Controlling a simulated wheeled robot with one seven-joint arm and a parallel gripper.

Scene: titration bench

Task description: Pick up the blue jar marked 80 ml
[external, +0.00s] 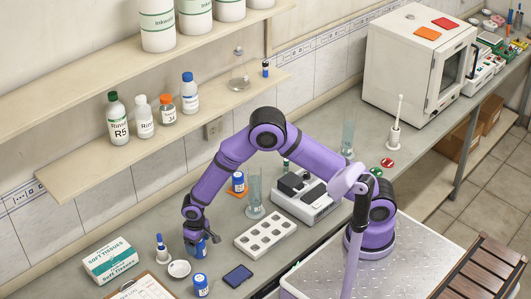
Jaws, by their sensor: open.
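Blue jars with white labels show in the external view. One jar (201,285) stands at the front of the bench. Another jar (238,182) stands on an orange pad at the back, beside a glass cylinder. A blue object (199,249), perhaps a third jar, shows directly below my gripper and is mostly hidden by it. The label marks are too small to read, so I cannot tell which jar is 80 ml. My gripper (197,243) points down over this blue object with its jaws open. I cannot tell whether the fingers are around it or above it.
A small white dish (179,268) and a blue-capped dropper bottle (161,247) stand left of my gripper. A tissue box (110,260) and clipboard (140,288) lie farther left. A white well rack (265,236) and dark blue flat pad (238,275) are to the right.

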